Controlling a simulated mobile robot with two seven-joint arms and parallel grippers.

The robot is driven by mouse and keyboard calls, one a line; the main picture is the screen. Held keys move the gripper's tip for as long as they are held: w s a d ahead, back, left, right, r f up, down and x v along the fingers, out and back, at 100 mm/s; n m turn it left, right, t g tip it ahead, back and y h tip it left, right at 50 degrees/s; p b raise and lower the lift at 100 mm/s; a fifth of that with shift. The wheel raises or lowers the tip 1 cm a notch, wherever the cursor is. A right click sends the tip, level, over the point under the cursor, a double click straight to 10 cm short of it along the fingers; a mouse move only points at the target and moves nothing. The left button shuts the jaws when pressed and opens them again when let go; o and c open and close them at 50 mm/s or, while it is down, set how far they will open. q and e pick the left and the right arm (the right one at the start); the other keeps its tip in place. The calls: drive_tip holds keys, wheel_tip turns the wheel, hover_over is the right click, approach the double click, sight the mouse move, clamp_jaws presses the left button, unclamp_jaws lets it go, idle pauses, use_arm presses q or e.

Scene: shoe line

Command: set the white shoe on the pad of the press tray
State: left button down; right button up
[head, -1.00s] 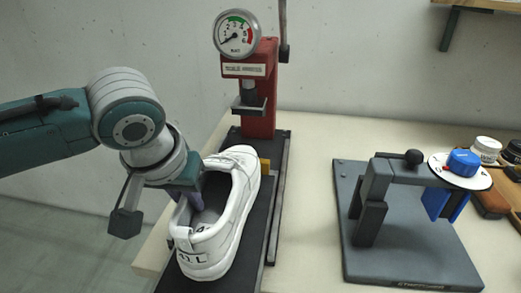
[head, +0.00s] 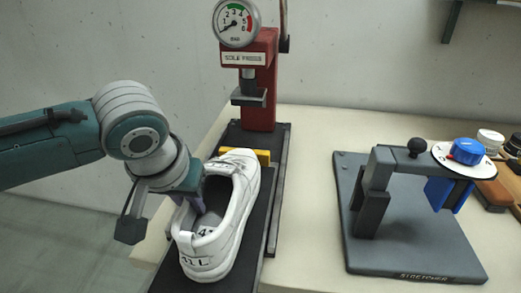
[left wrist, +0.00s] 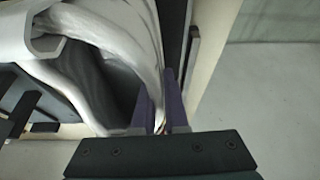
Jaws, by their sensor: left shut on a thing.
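The white shoe (head: 243,222) is over the dark press tray (head: 262,207), toe toward the press and heel toward me. Its heel is marked, ending in "1 L". The shoe hides the pad, and I cannot tell whether the sole touches it. My left gripper (head: 192,207) is shut on the left side wall of the shoe's opening. In the left wrist view, its purple fingers (left wrist: 161,108) straddle the edge of the white shoe (left wrist: 105,25). My right gripper is not in view.
The red sole press (head: 262,85) with its gauge (head: 236,22) stands behind the toe. A yellow bar (head: 263,156) crosses the tray at the toe. A grey stretcher (head: 415,240) with a blue knob (head: 467,150) stands at right. Bare table lies between them.

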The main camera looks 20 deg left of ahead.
use_arm(q)
drive_tip(key=shift+f, duration=0.15)
drive_tip(key=c, duration=0.9)
unclamp_jaws()
drive_tip(key=shift+o, duration=0.2)
drive_tip(key=p+v, duration=0.2)
drive_tip(key=v, duration=0.7)
drive_tip(key=shift+s+r, duration=0.1)
drive_tip(key=shift+r, duration=0.3)
